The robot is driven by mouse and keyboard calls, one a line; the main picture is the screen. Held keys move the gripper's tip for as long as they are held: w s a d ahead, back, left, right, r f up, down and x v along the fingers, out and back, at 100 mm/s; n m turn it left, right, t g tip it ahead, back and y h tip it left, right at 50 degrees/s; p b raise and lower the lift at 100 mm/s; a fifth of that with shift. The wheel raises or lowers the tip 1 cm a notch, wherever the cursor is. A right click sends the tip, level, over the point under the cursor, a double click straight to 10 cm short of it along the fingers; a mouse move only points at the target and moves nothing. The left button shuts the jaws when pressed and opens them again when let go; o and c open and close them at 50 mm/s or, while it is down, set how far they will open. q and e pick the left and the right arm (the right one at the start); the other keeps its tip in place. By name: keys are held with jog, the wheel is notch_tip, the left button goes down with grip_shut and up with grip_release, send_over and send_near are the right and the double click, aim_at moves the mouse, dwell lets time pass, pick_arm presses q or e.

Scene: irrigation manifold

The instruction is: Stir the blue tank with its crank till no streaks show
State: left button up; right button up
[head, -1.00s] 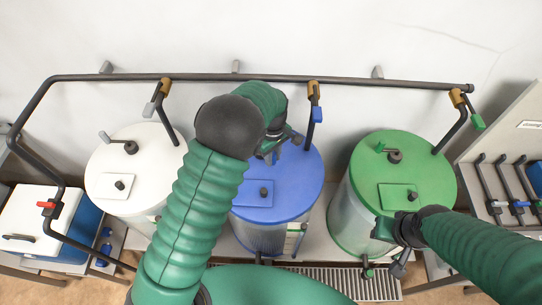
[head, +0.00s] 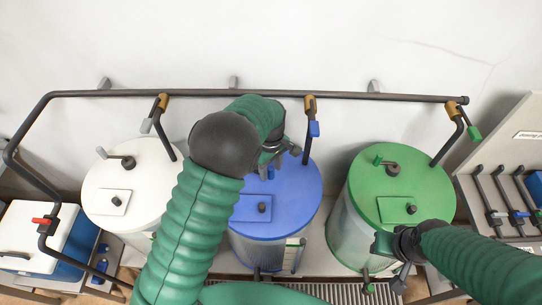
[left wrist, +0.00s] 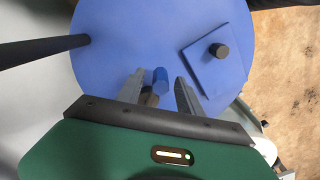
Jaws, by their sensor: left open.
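The blue tank (head: 290,200) stands in the middle of the head view; its flat blue lid (left wrist: 115,40) fills much of the left wrist view. My left gripper (left wrist: 159,79) is open over the lid, with its two fingers on either side of the crank's blue handle (left wrist: 160,75), apart from it. In the head view my left gripper (head: 270,160) hides most of the crank. A square hatch with a dark knob (left wrist: 219,50) is on the lid. Streaks inside are not visible. My right gripper (head: 400,270) is low in front of the green tank; its jaws are unclear.
A white tank (head: 130,185) stands left and a green tank (head: 415,180) right, each with a crank on its lid. A dark pipe (head: 200,93) with drop valves runs behind them. A white and blue box (head: 35,235) is far left; a rack (head: 510,200) is far right.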

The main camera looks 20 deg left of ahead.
pick_arm(q)
notch_tip(320, 180, up, 16)
jog(key=b, duration=0.3)
jog(key=shift+f, duration=0.2)
jog(key=shift+f, duration=0.1)
